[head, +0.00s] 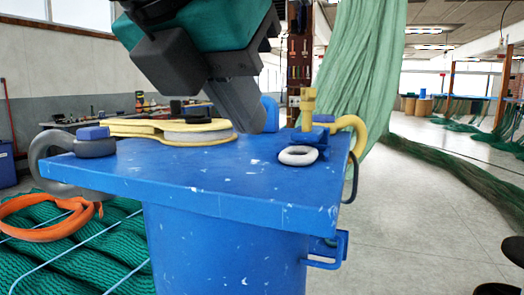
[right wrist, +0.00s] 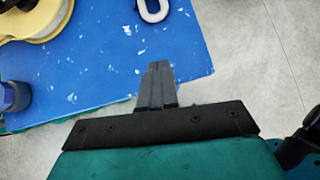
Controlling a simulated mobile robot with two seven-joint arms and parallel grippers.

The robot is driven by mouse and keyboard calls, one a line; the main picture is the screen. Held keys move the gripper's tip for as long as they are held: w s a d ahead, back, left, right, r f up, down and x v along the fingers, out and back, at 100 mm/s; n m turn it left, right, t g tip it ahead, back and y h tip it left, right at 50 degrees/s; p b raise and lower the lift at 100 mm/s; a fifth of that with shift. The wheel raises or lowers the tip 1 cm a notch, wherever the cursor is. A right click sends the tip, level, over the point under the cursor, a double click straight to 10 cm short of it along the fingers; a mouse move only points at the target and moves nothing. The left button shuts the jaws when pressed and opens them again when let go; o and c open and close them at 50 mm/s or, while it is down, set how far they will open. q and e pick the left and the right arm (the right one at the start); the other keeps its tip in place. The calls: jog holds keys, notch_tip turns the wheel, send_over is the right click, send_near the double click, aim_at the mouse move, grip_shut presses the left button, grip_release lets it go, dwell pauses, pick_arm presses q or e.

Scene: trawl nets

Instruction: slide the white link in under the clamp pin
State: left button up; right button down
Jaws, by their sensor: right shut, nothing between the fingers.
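The white link (head: 298,156) is a small oval ring lying on the blue tabletop. It lies just in front of the small blue clamp, whose yellow pin (head: 308,105) stands upright. I cannot tell whether link and clamp touch. In the right wrist view, part of the link (right wrist: 153,10) shows at the top edge, beyond the fingertips and apart from them. My right gripper (head: 252,122) reaches down over the tabletop, left of the clamp. Its fingers (right wrist: 157,66) are together with nothing between them. The clamp is outside the right wrist view. My left gripper is in neither view.
The blue tabletop (head: 180,180) sits on a blue drum. A yellow pulley block (head: 195,133), a grey shackle (head: 95,147) and a yellow hook (head: 352,128) lie near its edges. An orange strap (head: 45,208) rests on green netting at left. The front of the tabletop is clear.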

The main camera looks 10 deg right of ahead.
aim_at(292, 163)
jog(key=b+x, duration=0.1)
jog(key=x, duration=0.6)
jog(key=shift+w+d+f, duration=0.1)
jog(key=shift+w+f, duration=0.1)
jog(key=shift+f, duration=0.05)
jog(key=shift+w+d, duration=0.85)
jog(key=shift+w, duration=0.15)
jog(key=shift+w+d+p, duration=0.3)
jog(key=shift+w+d, duration=0.25)
